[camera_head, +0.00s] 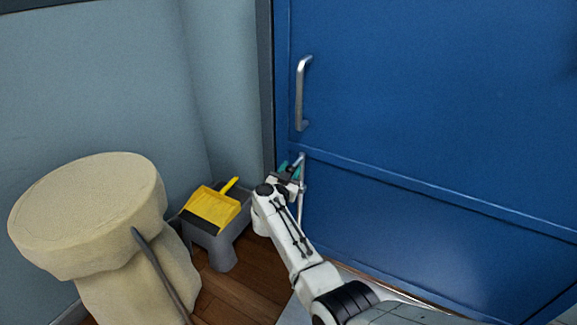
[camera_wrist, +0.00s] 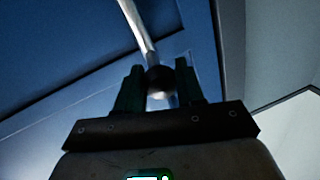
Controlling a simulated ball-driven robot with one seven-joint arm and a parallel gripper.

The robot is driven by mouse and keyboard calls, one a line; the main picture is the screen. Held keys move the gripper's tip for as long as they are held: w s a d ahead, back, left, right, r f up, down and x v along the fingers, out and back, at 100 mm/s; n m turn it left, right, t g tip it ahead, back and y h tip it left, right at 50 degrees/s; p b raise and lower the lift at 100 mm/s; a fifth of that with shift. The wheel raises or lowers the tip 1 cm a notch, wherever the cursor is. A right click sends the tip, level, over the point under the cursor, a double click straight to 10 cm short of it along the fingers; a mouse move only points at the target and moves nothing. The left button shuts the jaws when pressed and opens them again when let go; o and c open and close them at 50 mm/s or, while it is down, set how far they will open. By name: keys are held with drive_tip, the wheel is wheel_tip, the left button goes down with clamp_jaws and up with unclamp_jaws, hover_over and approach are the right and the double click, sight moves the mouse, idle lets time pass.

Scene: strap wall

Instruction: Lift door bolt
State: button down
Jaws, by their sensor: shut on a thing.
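The door bolt (camera_head: 301,203) is a thin silver upright rod low on the left edge of the blue door (camera_head: 420,110). My gripper (camera_head: 291,170), with teal fingers, is at the upper part of the bolt and partly hides it. In the wrist view the silver rod (camera_wrist: 138,24) runs down to a dark round knob between the two fingers of my gripper (camera_wrist: 159,82). The gripper is shut on this knob. The bolt's lower end is hard to make out in the head view.
A silver pull handle (camera_head: 301,93) is on the door above the bolt. A yellow dustpan (camera_head: 212,207) lies on a grey stool (camera_head: 222,247) left of my gripper. A large cream round-topped stand (camera_head: 90,200) is further left, with a dark stick against it. Wooden floor shows between.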

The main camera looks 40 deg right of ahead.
sight(291, 166)
drive_tip(key=shift+d+r+p, duration=0.1)
drive_tip(key=shift+r+p, duration=1)
drive_tip(key=shift+r, duration=0.3)
drive_tip(key=c, duration=1)
unclamp_jaws()
drive_tip(key=shift+r, duration=0.1)
drive_tip(key=shift+o, duration=1.3)
drive_tip(key=shift+f, duration=0.25)
drive_tip(key=p+v, duration=0.5)
drive_tip(key=v, duration=0.6)
drive_tip(key=shift+r+p, duration=0.15)
drive_tip(key=shift+p, duration=0.15)
drive_tip(key=shift+s, duration=0.15)
